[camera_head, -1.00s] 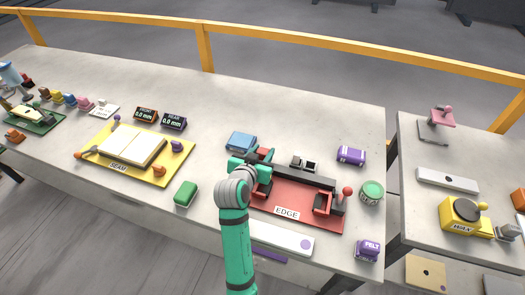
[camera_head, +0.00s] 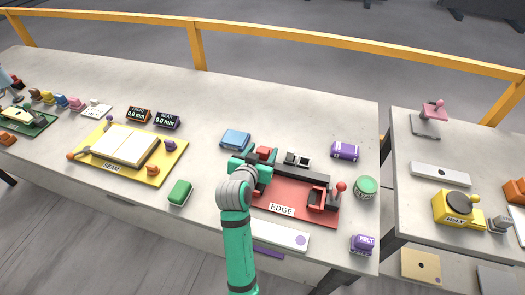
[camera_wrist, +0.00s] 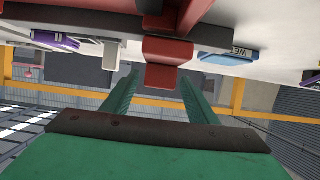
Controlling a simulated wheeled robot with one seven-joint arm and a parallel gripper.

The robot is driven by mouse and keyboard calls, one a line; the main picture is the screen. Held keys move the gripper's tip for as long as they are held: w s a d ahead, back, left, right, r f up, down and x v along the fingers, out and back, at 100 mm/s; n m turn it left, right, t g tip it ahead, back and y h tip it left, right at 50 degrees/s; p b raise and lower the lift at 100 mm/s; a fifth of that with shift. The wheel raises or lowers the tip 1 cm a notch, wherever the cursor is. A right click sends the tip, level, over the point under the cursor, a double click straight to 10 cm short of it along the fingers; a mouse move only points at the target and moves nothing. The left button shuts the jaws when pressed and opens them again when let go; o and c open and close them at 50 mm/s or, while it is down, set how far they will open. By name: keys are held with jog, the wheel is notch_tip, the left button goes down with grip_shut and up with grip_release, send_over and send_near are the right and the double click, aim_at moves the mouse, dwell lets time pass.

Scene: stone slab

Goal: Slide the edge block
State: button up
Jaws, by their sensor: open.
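The red EDGE plate (camera_head: 262,209) lies on the stone slab, with a dark rail (camera_head: 300,177) along its far side. A red block (camera_head: 265,152) is at the rail's left end, beside my green gripper (camera_head: 250,167). In the wrist view the red block (camera_wrist: 168,52) hangs from the rail above, between the tips of my two green fingers (camera_wrist: 160,88). My gripper is open, with gaps visible on both sides of the block. A second red block (camera_head: 317,198) and a red-knobbed lever (camera_head: 341,187) are at the plate's right end. My wrist hides the plate's left part.
A blue box (camera_head: 236,139), a dark-and-silver piece (camera_head: 297,159) and a purple box (camera_head: 345,150) stand behind the plate. A green tin (camera_head: 365,187) and the FELT box (camera_head: 362,244) are right of it. A white bar (camera_head: 280,237) lies in front; a green block (camera_head: 180,192) is left.

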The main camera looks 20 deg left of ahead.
jog(key=v, duration=1)
jog(key=shift+s, duration=0.2)
